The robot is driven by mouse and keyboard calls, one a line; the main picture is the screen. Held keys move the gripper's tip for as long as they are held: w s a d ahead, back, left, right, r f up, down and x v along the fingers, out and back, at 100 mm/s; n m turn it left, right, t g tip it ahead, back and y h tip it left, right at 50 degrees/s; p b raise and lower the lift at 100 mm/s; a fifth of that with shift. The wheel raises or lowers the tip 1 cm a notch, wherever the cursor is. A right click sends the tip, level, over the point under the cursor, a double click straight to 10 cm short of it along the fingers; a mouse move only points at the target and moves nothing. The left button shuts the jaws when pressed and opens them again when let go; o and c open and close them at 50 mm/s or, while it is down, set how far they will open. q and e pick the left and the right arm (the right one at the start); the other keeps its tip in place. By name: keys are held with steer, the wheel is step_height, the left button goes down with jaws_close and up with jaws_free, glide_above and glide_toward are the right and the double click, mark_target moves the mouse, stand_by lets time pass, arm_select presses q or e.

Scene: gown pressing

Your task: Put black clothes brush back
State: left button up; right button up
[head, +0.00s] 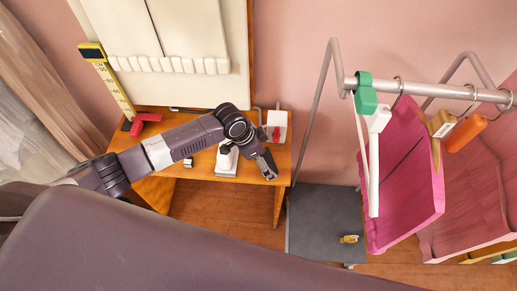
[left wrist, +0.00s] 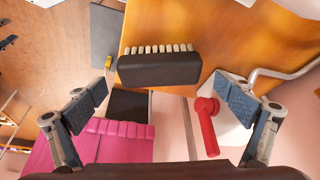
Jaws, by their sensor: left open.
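The black clothes brush (left wrist: 160,69) shows in the left wrist view, with a row of pale bristles along its upper side. It appears at the edge of the wooden table (left wrist: 195,25); I cannot tell whether it rests there. My left gripper (left wrist: 162,95) is open, with its two fingers spread on either side and nothing between the pads. The brush lies ahead of the fingers, apart from them. In the head view my left gripper (head: 267,164) is over the right end of the table (head: 255,200), and I cannot make out the brush there. My right gripper is not in view.
A white box with a red part (head: 277,126) stands near the gripper, at the table's right end. A white item (head: 227,161) sits under my arm. A rack (head: 430,89) with a pink garment (head: 405,190) stands at right, over a grey mat (head: 322,215).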

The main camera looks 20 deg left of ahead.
arm_select(q)
steer(key=v, duration=1)
steer(key=shift+r+b, duration=0.2)
steer(key=shift+b, duration=0.15)
steer(key=s+d+f+n+t, duration=0.1)
steer(key=s+d+f+n, duration=0.1)
steer(key=s+d, duration=0.6)
steer(key=s+a+n+y, duration=0.3)
steer(key=s+a+n, duration=0.4)
steer(key=s+a, duration=0.7)
step_height(320, 180, down, 28)
steer(key=s+g, duration=0.1)
steer(key=s, duration=0.1)
steer(key=s+a+f+g+b, duration=0.1)
steer(key=s+a+f, duration=0.2)
steer(key=s+f, duration=1.3)
steer(key=shift+s+g+y, duration=0.3)
steer(key=shift+s+y, duration=0.1)
steer(key=shift+s, duration=0.3)
